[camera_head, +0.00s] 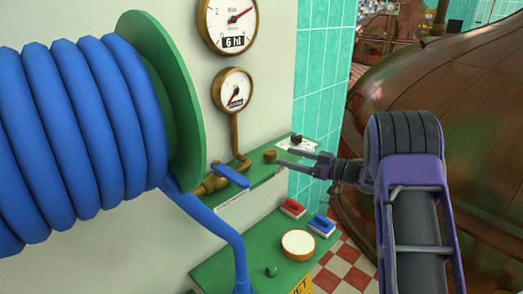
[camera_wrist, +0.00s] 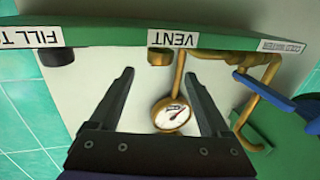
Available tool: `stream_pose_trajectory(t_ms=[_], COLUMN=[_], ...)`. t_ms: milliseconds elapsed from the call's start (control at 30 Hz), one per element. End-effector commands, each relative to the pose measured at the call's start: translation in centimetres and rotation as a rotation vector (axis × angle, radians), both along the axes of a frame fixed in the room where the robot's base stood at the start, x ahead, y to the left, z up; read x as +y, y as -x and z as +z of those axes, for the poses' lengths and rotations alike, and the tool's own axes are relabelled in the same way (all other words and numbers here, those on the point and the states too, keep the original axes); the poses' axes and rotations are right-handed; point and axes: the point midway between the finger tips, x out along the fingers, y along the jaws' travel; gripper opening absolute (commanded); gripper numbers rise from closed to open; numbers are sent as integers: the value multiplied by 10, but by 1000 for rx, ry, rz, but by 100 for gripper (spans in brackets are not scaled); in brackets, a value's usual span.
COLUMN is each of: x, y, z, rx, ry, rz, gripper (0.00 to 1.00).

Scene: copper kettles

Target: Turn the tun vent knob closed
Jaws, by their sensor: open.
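The vent knob is a small brown-gold round knob (camera_wrist: 160,57) on the edge of the green shelf, beside the "VENT" label (camera_wrist: 173,39) in the wrist view. It also shows in the head view (camera_head: 270,156). My gripper (camera_wrist: 160,73) is open, its two dark fingers spread to either side of the knob's line. In the wrist view the knob appears just beyond and between the fingertips, with no visible contact. In the head view my gripper (camera_head: 283,157) reaches in from the right, tips close to the knob.
A black knob (camera_wrist: 57,58) sits by the "FILL T..." label. A blue-lever valve (camera_head: 232,175) and brass pipe with gauge (camera_head: 232,90) are left of the vent knob. A blue hose reel (camera_head: 90,120) fills the left; a copper vessel (camera_head: 450,110) stands right.

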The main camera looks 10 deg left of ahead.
Motion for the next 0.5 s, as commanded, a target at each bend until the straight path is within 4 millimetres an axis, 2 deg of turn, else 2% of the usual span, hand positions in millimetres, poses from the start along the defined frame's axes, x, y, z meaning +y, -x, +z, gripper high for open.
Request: stream_pose_trajectory(t_ms=[33, 200, 500], x=[12, 46, 87], y=[-4, -18, -37], z=[-1, 0, 0], rx=[-1, -2, -2], ry=[0, 1, 2], rz=[3, 3, 0], gripper=[81, 81, 81])
